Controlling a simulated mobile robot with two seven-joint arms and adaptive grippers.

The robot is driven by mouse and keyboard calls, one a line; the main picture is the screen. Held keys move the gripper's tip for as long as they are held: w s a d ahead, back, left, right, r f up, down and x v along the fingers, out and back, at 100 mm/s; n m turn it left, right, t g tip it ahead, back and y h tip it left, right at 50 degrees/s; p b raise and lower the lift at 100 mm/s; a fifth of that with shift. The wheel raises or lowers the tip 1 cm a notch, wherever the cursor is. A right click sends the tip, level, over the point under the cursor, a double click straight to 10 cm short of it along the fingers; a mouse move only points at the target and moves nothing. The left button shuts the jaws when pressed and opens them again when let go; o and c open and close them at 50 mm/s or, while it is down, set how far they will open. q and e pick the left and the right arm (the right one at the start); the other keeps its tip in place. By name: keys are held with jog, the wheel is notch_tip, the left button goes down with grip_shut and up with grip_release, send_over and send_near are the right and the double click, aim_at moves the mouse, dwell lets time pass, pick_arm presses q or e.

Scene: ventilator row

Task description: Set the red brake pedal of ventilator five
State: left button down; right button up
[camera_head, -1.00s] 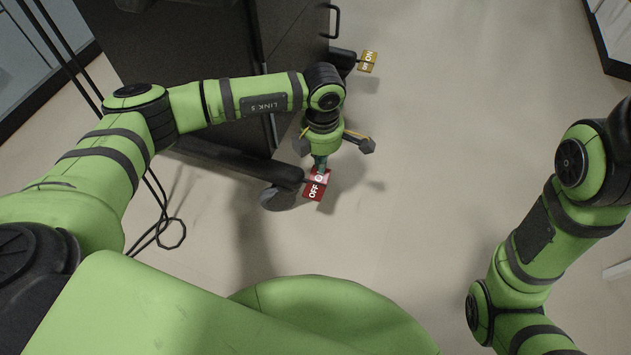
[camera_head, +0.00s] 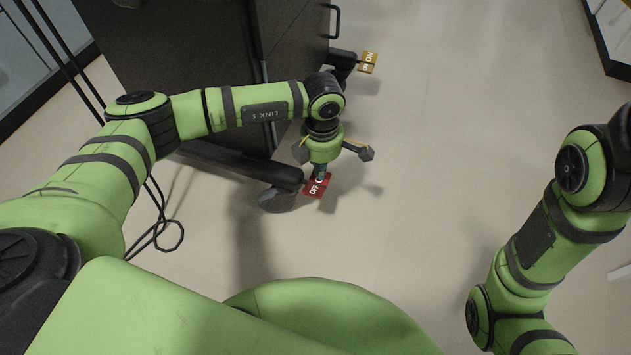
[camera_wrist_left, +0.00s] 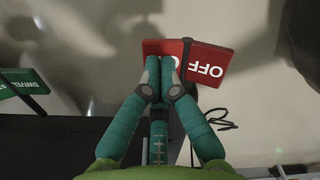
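The red pedal (camera_head: 322,190), marked OFF, is at the end of the cart's dark near leg in the head view. It also shows in the wrist view (camera_wrist_left: 215,62), partly hidden by my fingers. My left gripper (camera_head: 319,173) points down over this pedal. Its teal fingers are close together in the wrist view (camera_wrist_left: 159,82), with nothing seen between them. Their tips overlap the pedal's label; they look to be at or just above its face, and I cannot tell if they touch. My right arm is at the right; its gripper is out of view. No ventilator number is readable.
The dark cart (camera_head: 190,65) stands left of the gripper, with a caster (camera_head: 277,200) beside the red pedal. A yellow pedal (camera_head: 368,62) is on the far leg. A green pedal (camera_wrist_left: 24,83) shows in the wrist view. Looped cables (camera_head: 160,236) hang at left. Floor to the right is clear.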

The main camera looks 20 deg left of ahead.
pick_arm(q)
jog(key=shift+w+r+p, duration=0.1)
jog(key=shift+r+p, duration=2.6)
jog(key=shift+r, duration=0.85)
jog(key=shift+f, duration=0.1)
